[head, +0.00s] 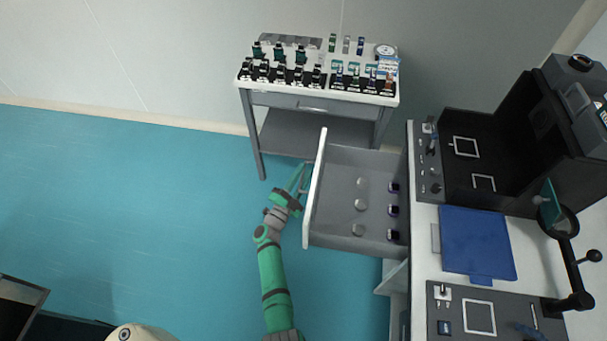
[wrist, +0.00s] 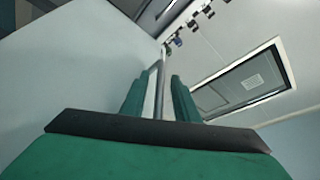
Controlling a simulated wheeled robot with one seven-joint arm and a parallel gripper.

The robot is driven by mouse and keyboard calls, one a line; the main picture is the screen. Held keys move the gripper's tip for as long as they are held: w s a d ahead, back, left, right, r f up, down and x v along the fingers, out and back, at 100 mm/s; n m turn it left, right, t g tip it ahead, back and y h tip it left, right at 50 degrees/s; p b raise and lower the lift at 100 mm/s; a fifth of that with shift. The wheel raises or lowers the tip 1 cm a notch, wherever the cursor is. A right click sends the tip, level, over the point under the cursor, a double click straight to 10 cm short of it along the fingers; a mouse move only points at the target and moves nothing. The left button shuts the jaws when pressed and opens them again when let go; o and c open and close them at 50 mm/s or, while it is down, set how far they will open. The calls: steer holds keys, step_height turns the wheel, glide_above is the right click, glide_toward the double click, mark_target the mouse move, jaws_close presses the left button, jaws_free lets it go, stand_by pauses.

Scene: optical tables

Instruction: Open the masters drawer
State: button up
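A drawer (head: 350,243) under the right-hand bench is pulled far out to the left. I see no label, so I cannot tell whether it is the masters drawer. Its white front panel (head: 314,190) faces left. Inside are several pale round pieces (head: 360,204) and several small dark pieces (head: 393,210). My gripper (head: 304,171) is at the outer side of the front panel. In the wrist view, the two green fingers (wrist: 160,88) stand apart on either side of a thin grey bar (wrist: 158,75), which looks like the drawer's handle. Gaps seem to show beside the bar.
A small table (head: 245,94) with several optical mounts stands behind the drawer, close to its far end. The bench (head: 427,221) on the right holds a blue board (head: 476,242) and black equipment.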

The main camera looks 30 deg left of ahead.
steer(key=v, duration=1)
steer(key=shift+s, duration=0.3)
steer(key=shift+f, duration=0.1)
